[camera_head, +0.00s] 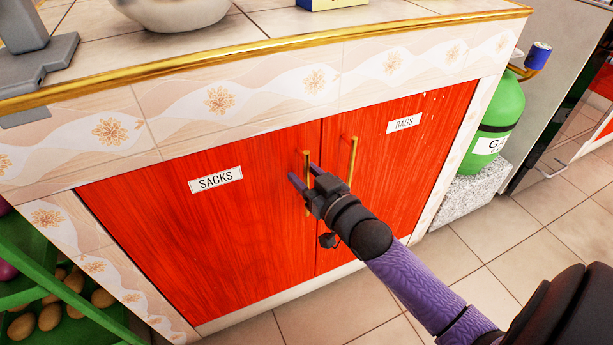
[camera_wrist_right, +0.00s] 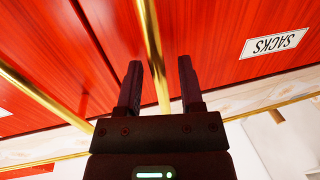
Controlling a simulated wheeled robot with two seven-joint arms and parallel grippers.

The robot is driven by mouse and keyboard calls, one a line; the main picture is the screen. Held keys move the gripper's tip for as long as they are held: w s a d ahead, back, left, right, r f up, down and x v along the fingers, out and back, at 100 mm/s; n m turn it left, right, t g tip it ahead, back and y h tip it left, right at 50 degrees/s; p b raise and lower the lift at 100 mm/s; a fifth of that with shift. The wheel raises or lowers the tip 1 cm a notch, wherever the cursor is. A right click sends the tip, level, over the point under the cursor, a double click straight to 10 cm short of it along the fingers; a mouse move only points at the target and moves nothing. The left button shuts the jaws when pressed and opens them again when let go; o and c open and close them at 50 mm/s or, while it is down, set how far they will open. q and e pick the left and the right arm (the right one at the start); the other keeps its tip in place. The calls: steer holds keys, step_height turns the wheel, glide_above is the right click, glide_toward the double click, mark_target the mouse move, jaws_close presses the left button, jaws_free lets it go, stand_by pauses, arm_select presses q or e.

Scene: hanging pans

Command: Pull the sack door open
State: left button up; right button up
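The red sack door (camera_head: 200,235), labelled SACKS, is the left one of two cabinet doors. It looks closed, level with the door beside it. Its upright gold handle (camera_head: 306,158) is near its right edge. My right gripper (camera_head: 302,173) is at this handle, fingers apart. In the right wrist view the handle (camera_wrist_right: 152,45) passes between the open fingers of the gripper (camera_wrist_right: 158,75), with a visible gap on each side. The SACKS label (camera_wrist_right: 274,43) shows upside down there. My left gripper is not in view.
A tiled counter with a gold edge (camera_head: 270,45) overhangs above. A green gas bottle (camera_head: 500,115) stands right. A green crate (camera_head: 70,310) stands left. Tiled floor (camera_head: 480,245) lies in front.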

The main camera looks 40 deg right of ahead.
jaws_close()
stand_by(1.2)
